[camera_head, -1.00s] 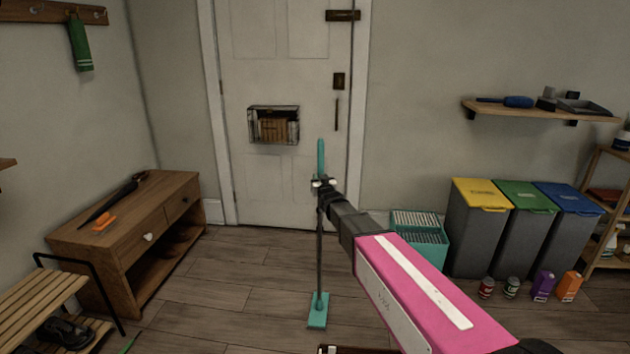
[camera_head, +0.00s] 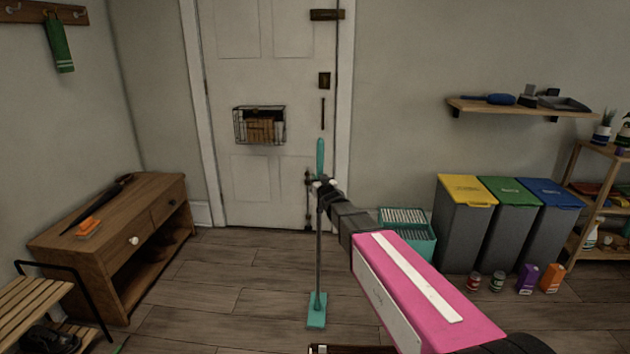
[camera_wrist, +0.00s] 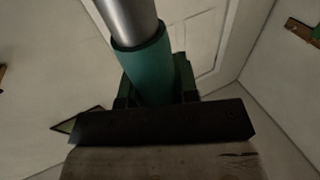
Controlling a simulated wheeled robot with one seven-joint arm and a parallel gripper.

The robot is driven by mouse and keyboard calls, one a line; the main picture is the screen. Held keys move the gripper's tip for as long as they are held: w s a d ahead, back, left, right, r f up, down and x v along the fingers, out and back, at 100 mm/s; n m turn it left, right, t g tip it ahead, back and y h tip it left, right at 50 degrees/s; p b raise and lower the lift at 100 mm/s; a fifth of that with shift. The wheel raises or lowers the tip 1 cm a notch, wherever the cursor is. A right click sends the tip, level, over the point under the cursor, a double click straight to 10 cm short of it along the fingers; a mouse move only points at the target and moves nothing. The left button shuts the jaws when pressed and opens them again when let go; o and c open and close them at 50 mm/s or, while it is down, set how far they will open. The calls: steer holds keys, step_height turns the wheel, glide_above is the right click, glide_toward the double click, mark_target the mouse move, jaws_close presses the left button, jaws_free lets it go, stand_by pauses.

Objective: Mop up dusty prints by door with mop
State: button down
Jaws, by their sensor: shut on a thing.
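The mop (camera_head: 319,245) stands upright in front of the door, with a teal grip at the top, a thin grey pole and a flat teal head low near the floor. In the wrist view the mop (camera_wrist: 150,65) shows as a grey pole and a green sleeve between my jaws. The white door (camera_head: 262,190) is closed behind it. I cannot make out dusty prints on the floor (camera_head: 235,280). I cannot tell whether the mop head touches the floor.
A wooden bench with drawers (camera_head: 150,225) stands at left, beside a slatted shoe rack (camera_head: 30,300). At right are a teal crate (camera_head: 415,245), three lidded bins (camera_head: 460,225), and cans and cartons (camera_head: 527,279) on the floor. Floor before the door is clear.

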mark_target(321, 164)
stand_by(0.3)
steer(key=shift+r, duration=4)
steer(key=shift+d, duration=0.1)
